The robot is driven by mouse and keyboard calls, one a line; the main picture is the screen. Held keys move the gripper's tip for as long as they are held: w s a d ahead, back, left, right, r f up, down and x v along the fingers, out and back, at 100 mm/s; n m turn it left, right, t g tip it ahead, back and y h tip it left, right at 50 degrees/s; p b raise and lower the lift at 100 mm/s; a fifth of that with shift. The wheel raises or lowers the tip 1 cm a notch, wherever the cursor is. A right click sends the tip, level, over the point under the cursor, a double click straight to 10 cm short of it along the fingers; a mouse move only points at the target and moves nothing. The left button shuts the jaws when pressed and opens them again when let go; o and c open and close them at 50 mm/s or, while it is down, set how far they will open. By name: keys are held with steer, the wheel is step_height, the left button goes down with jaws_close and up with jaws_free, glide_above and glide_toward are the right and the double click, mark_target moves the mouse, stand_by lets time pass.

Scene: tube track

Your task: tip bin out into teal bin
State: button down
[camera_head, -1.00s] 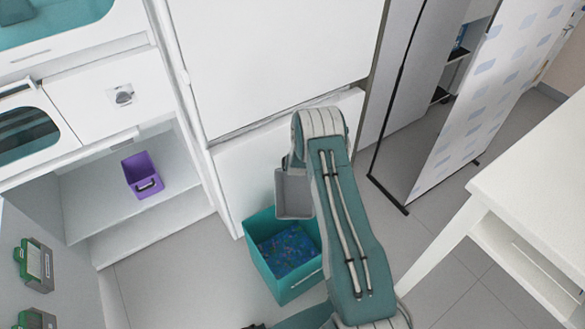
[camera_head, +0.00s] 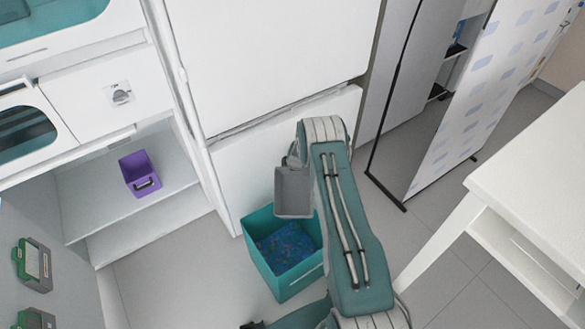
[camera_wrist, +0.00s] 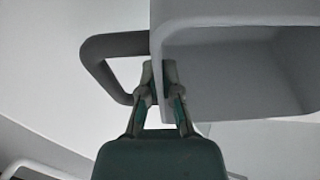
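A small grey bin (camera_head: 294,192) hangs beside the end of my arm in the head view, partly hidden by the arm. In the wrist view the grey bin (camera_wrist: 240,75) fills the upper right, with a dark looped handle on its left side. My gripper (camera_wrist: 158,75) has its fingers closed together at the bin's wall beside the handle. The inside that shows in the wrist view looks empty. The teal bin (camera_head: 258,258) stands on the floor, just below the grey bin in the picture. It holds a layer of blue, mixed-colour small pieces.
A purple bin (camera_head: 140,172) sits on a low shelf at left. A white cabinet (camera_head: 270,60) stands behind the teal bin. A white table (camera_head: 535,160) is at right, and a patterned partition (camera_head: 470,110) stands behind it. Grey floor (camera_head: 170,265) is clear left of the teal bin.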

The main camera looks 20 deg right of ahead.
steer(key=shift+w+d+f+g+y, duration=0.1)
steer(key=shift+d+f+g+y, duration=0.1)
steer(key=shift+f, duration=0.15)
steer(key=shift+w+d+f+g+y, duration=0.1)
steer(key=shift+f+g, duration=0.1)
steer(key=shift+f, duration=0.1)
steer(key=shift+s+a+f+m+g+y, duration=0.1)
steer(key=shift+s+a+f+g+y, duration=0.35)
steer(key=shift+s+a+f, duration=0.6)
steer(key=shift+s+a+f+m+g+y, duration=0.1)
steer(key=shift+s+a+f+g+y, duration=0.4)
steer(key=shift+f, duration=0.9)
steer(key=shift+s+a+f+m+g+y, duration=0.1)
steer(key=shift+s+a+f+g+y, duration=0.25)
steer(key=shift+s+a+f, duration=0.7)
steer(key=shift+d+f, duration=0.1)
steer(key=shift+d, duration=0.05)
